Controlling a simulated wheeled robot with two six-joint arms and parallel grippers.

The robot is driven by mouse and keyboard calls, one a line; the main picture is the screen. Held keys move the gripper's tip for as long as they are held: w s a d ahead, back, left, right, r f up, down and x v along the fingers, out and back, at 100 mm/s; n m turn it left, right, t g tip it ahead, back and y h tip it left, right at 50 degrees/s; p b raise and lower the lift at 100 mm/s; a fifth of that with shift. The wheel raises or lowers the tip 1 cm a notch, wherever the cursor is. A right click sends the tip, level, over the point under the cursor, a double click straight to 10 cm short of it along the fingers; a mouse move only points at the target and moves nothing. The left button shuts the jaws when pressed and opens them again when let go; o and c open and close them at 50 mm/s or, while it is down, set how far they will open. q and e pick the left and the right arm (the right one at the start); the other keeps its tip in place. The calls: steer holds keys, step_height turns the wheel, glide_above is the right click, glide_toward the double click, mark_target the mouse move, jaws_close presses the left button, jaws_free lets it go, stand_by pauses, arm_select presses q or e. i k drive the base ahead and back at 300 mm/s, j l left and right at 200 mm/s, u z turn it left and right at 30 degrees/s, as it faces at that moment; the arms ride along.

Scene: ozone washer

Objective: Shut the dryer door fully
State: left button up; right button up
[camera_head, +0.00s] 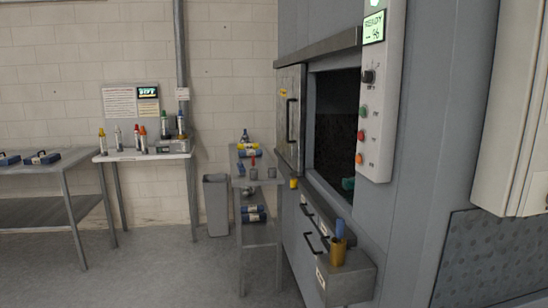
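A large grey machine (425,150), which looks like the dryer, fills the right half of the head view. Its metal door (290,118) has a dark vertical handle (292,120) and stands at the left of a dark opening (335,125). The opening is uncovered. I cannot tell whether the door slides or swings. A small teal item (348,184) shows at the opening's lower right. A control panel (381,95) beside the opening has a green display reading READY, a knob and several coloured buttons. Neither of my grippers is in view.
A narrow shelf stand (240,205) and grey bin (216,200) stand left. The floor (160,270) at front left is clear.

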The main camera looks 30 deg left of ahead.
mark_target(290, 80)
steer(key=i+j+u, duration=0.1)
steer(key=i+j, duration=0.2)
steer(key=j, duration=0.3)
steer(key=i+j, duration=0.35)
steer(key=j, duration=0.25)
steer(key=i+j+u, duration=0.15)
steer(key=i+j, duration=0.15)
steer(key=j, duration=0.3)
steer(key=i+j+u, duration=0.1)
steer(key=i+j, duration=0.25)
steer(key=j, duration=0.2)
steer(key=i+j, duration=0.35)
steer(key=j, duration=0.2)
steer(key=i+j+z, duration=0.15)
steer(key=z, duration=0.25)
steer(key=i+j+z, duration=0.1)
steer(key=j+z, duration=0.3)
steer(key=i+j+z, duration=0.1)
steer(key=z, duration=0.3)
steer(key=i+j+z, duration=0.1)
steer(key=j+z, duration=0.25)
steer(key=j, duration=1.1)
steer(key=k+j+z, duration=0.1)
steer(key=j+z, duration=0.2)
steer(key=j, duration=1.15)
